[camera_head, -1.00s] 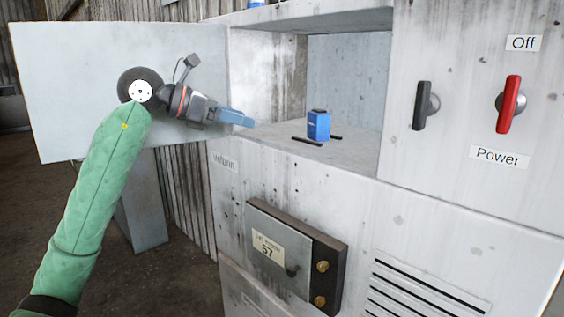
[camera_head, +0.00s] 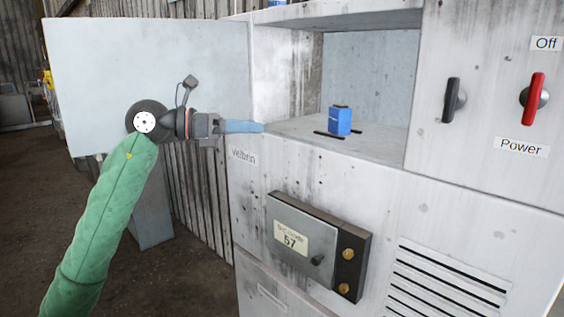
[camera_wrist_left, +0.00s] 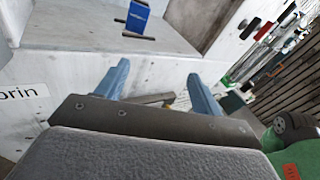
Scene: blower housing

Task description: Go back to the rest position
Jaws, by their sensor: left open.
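My left gripper (camera_head: 243,127) is in front of the open compartment's left edge in the head view, its blue fingers pointing right. In the left wrist view the two blue fingers (camera_wrist_left: 158,88) stand apart with nothing held between them. A small blue block-shaped object (camera_head: 340,121) stands upright on the compartment floor between two short black bars, clear of the gripper. It also shows in the left wrist view (camera_wrist_left: 137,17). My right gripper is in neither view.
The grey housing (camera_head: 400,215) fills the right side, with a black handle (camera_head: 453,101), a red power handle (camera_head: 533,99) and a box labelled 57 (camera_head: 300,245). An open door panel (camera_head: 100,75) stands behind my left arm. Dark floor lies at lower left.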

